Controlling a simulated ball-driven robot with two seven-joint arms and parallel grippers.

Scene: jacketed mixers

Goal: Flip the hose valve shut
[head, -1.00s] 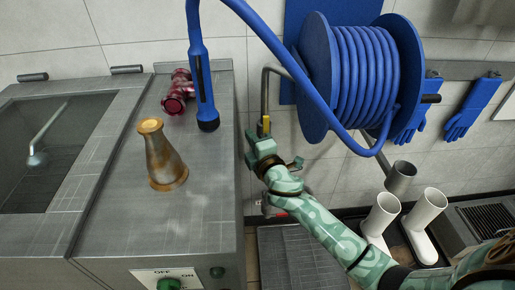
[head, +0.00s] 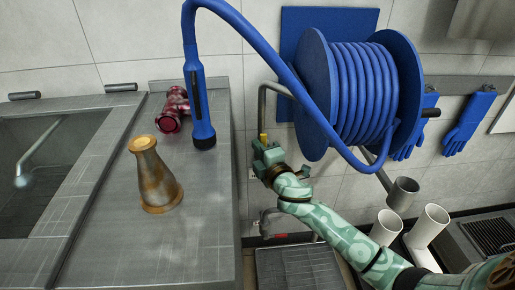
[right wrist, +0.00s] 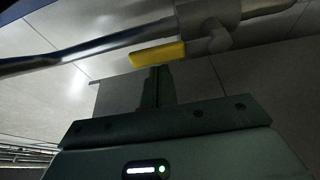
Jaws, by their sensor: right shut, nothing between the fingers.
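The hose valve (right wrist: 205,14) is a grey body on a metal pipe in the right wrist view. Its yellow lever (right wrist: 157,54) points left, roughly along the pipe. In the head view only a small bit of the yellow lever (head: 263,138) shows, above my right gripper (head: 262,150). In the right wrist view the right gripper (right wrist: 157,72) is shut and empty, its fingertips just below the lever's free end. I cannot tell if they touch it. In the head view the gripper hides the lower part of the valve. My left gripper is not in view.
A blue hose reel (head: 345,90) hangs right of the valve. Its hose loops left to a blue nozzle (head: 200,110) by the steel counter (head: 105,235). White pipes (head: 428,225) stand at lower right.

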